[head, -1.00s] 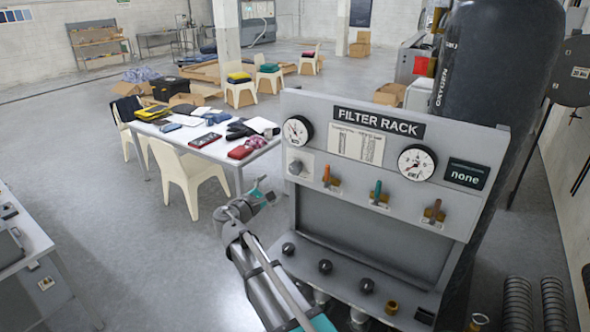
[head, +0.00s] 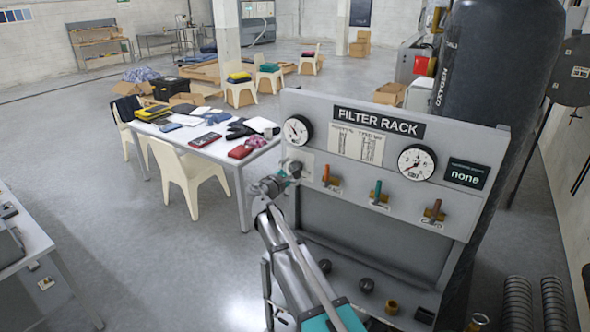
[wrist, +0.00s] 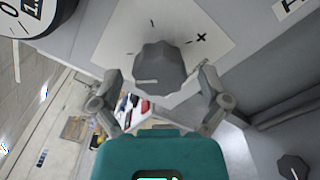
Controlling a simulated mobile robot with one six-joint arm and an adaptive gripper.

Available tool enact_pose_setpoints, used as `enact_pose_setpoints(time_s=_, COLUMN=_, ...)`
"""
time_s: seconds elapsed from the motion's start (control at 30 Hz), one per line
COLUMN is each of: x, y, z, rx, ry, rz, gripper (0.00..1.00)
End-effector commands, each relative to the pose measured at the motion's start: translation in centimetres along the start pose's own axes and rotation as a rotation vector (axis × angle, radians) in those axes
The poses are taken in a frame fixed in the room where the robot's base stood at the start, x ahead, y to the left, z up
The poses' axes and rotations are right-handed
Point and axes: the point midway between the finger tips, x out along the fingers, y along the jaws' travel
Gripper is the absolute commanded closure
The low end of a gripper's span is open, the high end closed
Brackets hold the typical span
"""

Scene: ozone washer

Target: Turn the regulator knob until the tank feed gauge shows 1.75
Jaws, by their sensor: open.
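The regulator knob (wrist: 159,66), a grey faceted knob, sits on a white plate with tick marks in the wrist view. In the head view the knob (head: 296,169) shows at the rack's left end, partly hidden by my gripper (head: 282,180). My gripper (wrist: 160,88) is open, with one finger on each side of the knob; I cannot tell whether either touches it. A round gauge (head: 297,130) is above the knob, and a second gauge (head: 416,163) is further right. I cannot tell which is the tank feed gauge, and their readings are too small to read.
The filter rack (head: 378,122) also carries an orange lever (head: 326,173), a green lever (head: 378,190), a brown lever (head: 435,208) and a display reading "none" (head: 466,174). Dark round knobs (head: 366,285) stand on its lower shelf. A cluttered table (head: 210,140) stands behind at left.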

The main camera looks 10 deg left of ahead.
Motion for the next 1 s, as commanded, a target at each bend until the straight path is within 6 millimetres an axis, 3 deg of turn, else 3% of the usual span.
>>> enact_pose_setpoints(time_s=0.2, x=1.10, y=0.03, z=-0.04, rx=0.000, ry=0.001, rz=0.001, gripper=0.05)
enact_pose_setpoints(time_s=0.5, x=1.17, y=0.01, z=-0.01, rx=0.000, ry=0.001, rz=0.001, gripper=0.05)
enact_pose_setpoints(time_s=0.93, x=1.17, y=0.00, z=0.00, rx=0.000, ry=0.000, rz=0.000, gripper=0.83)
enact_pose_setpoints(time_s=1.0, x=1.17, y=0.00, z=0.00, rx=0.000, ry=0.000, rz=0.000, gripper=0.87)
